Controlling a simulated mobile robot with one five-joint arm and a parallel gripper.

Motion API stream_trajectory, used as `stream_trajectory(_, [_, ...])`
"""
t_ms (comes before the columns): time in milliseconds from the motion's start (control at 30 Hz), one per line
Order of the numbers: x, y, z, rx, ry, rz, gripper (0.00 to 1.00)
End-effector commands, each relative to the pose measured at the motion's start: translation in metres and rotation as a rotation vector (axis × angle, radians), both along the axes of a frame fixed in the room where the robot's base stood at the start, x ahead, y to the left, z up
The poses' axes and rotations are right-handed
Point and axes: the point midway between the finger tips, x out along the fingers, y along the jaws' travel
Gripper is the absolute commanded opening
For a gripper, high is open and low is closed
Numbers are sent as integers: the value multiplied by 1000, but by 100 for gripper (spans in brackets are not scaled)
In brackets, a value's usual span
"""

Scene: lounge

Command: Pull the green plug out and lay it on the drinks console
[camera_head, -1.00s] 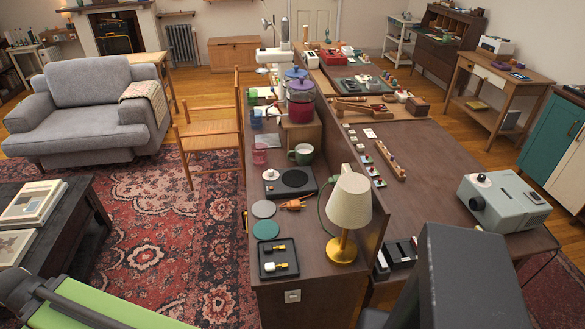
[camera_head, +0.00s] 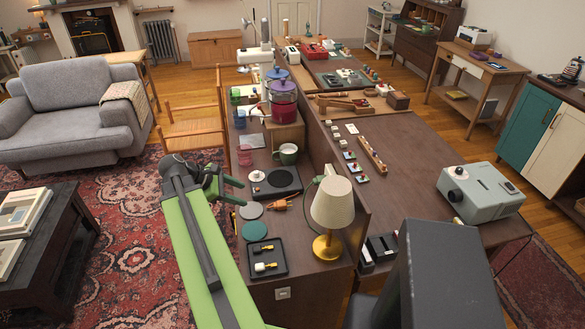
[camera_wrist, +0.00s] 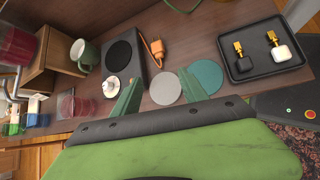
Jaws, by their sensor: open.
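The drinks console (camera_head: 262,218) is a long dark brown top with a raised back panel; it also fills much of the wrist view (camera_wrist: 205,40). I cannot make out a green plug. A green cord (camera_head: 309,190) runs beside the cream lamp, and its end is not clear. An orange plug-like piece (camera_head: 283,204) with a cord lies on the console; it also shows in the wrist view (camera_wrist: 156,47). My gripper (camera_head: 238,191) is open and empty, above the console's left edge, left of the orange piece. Its two green fingers show in the wrist view (camera_wrist: 160,87).
A black tray (camera_head: 252,272) with two gold-topped pieces sits near the front. Grey (camera_head: 250,211) and teal (camera_head: 254,231) discs lie behind it. A black hotplate (camera_head: 275,184), green mug (camera_head: 288,153) and lamp (camera_head: 331,205) stand close by. A white socket (camera_head: 283,293) is on the front end.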

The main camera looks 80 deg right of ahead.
Motion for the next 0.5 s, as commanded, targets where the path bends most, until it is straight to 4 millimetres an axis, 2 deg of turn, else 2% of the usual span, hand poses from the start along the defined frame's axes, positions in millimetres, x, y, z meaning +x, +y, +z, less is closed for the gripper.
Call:
stream_trajectory(33, [-39, -21, 16, 10, 72, -14, 51])
stream_trajectory(100, [-84, -41, 31, 36, 169, -19, 51])
stream_trajectory(200, [-134, -57, 48, 76, 272, -28, 51])
stream_trajectory(333, [-166, -65, 59, 109, 344, -33, 51])
stream_trajectory(500, [-172, -67, 60, 118, 358, -32, 51])
